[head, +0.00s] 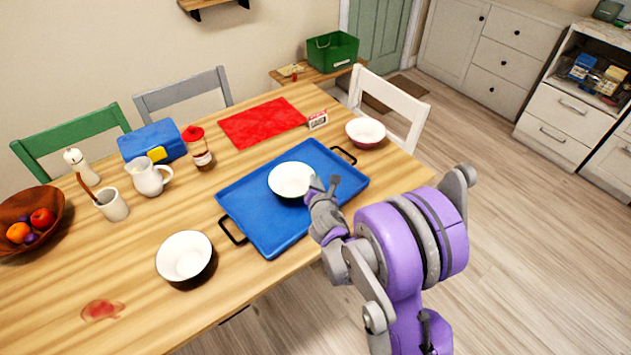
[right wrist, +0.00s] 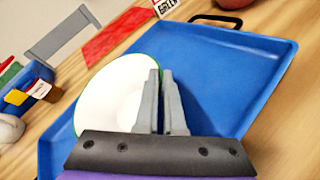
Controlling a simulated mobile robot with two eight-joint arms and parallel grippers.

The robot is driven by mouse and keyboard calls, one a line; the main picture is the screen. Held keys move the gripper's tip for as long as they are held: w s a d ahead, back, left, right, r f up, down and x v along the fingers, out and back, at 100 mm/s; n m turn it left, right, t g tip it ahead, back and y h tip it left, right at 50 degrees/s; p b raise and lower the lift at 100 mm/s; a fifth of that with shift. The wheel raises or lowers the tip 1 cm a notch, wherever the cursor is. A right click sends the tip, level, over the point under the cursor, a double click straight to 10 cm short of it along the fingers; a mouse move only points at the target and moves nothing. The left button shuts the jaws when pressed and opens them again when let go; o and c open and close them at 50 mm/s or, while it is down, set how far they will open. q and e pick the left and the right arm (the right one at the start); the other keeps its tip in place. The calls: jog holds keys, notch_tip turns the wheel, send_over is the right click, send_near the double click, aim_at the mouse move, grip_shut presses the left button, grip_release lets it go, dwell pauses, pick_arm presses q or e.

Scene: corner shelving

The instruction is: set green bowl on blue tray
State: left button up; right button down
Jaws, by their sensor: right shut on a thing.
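The green bowl (head: 290,179) shows its white inside and is over the blue tray (head: 262,228). In the right wrist view, a thin green edge rings the white bowl (right wrist: 105,98), with the blue tray (right wrist: 225,75) around and beneath it. My right gripper (head: 326,184) is shut on the bowl's right rim; its fingers (right wrist: 161,74) straddle the wall. The bowl looks about level. I cannot tell whether its base touches the tray, because its underside is hidden. My left gripper is not in view.
A dark bowl (head: 185,257) stands left of the tray, and a reddish bowl (head: 366,132) beyond its far right corner. A red mat (head: 262,122), small box (head: 318,120), red-lidded jar (head: 200,155) and white jug (head: 148,178) lie behind or left. The tray's near half is bare.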

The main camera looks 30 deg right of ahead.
jog(key=shift+f, duration=0.2)
jog(key=c, duration=1)
grip_release()
jog(key=shift+c, duration=0.2)
jog(key=shift+r, duration=0.2)
jog(key=shift+s+a+r, duration=0.1)
jog(key=shift+s+r, duration=0.05)
jog(key=shift+s, duration=0.05)
jog(key=s+a+r+m+g+y, duration=0.1)
jog(key=s+a+m+g+y, duration=0.1)
jog(key=s+a+m, duration=0.3)
jog(key=s+a+r+m+g+y, duration=0.1)
jog(key=s+a+m+g, duration=0.2)
jog(key=s+a+m, duration=0.3)
jog(key=s+a+r+m+g+y, duration=0.1)
jog(key=s+a+m, duration=0.4)
jog(key=s+m, duration=0.9)
jog(key=s+g+y, duration=0.1)
jog(key=s, duration=0.2)
jog(key=shift+s+a+r+g+y+p, duration=0.2)
jog(key=shift+s+a+g+y+p, duration=0.1)
jog(key=shift+g, duration=0.1)
